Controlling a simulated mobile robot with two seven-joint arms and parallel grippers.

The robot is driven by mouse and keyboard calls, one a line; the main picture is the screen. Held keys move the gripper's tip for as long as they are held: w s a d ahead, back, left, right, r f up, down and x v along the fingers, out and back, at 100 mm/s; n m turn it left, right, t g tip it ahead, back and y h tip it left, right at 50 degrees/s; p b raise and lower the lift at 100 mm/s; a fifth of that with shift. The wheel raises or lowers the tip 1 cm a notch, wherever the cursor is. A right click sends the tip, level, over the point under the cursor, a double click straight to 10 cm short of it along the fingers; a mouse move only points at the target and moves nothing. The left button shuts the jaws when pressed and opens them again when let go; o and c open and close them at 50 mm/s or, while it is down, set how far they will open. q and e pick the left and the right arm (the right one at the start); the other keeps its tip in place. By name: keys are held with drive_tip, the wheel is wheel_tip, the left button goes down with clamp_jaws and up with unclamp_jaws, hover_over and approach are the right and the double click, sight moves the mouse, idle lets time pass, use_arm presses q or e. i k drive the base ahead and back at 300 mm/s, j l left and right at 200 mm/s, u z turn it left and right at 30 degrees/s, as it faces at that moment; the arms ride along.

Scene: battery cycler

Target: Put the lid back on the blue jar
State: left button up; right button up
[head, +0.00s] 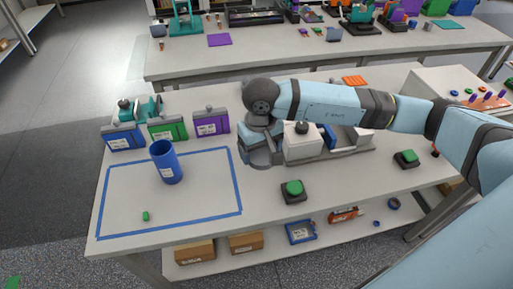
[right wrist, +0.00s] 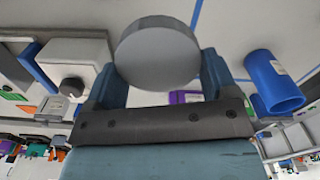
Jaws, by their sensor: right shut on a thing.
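The blue jar (head: 166,165) stands upright with an open top inside a blue tape outline on the table, left of centre in the head view. It also shows in the right wrist view (right wrist: 272,88), to the right. My right gripper (head: 258,156) is right of the jar and apart from it. In the right wrist view my right gripper (right wrist: 158,82) is shut on a round grey lid (right wrist: 157,52), with a finger at each side. My left gripper is not in view.
A small green cylinder (head: 145,216) lies in the taped area. A white box with a black knob (head: 302,145) and a green button (head: 293,188) are right of my gripper. The taped area is mostly clear.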

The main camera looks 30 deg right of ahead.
sight(162, 152)
drive_tip(key=j+z, duration=0.2)
drive_tip(key=j, duration=0.2)
drive_tip(key=k+j+z, duration=0.2)
drive_tip(key=j, duration=0.2)
drive_tip(key=j+z, duration=0.15)
drive_tip(key=j, duration=0.3)
drive_tip(key=j+z, duration=0.2)
drive_tip(key=j, duration=0.2)
drive_tip(key=k+j+z, duration=0.2)
drive_tip(key=j, duration=0.15)
drive_tip(key=k+j+z, duration=0.2)
drive_tip(key=j, duration=0.15)
drive_tip(key=i, duration=0.05)
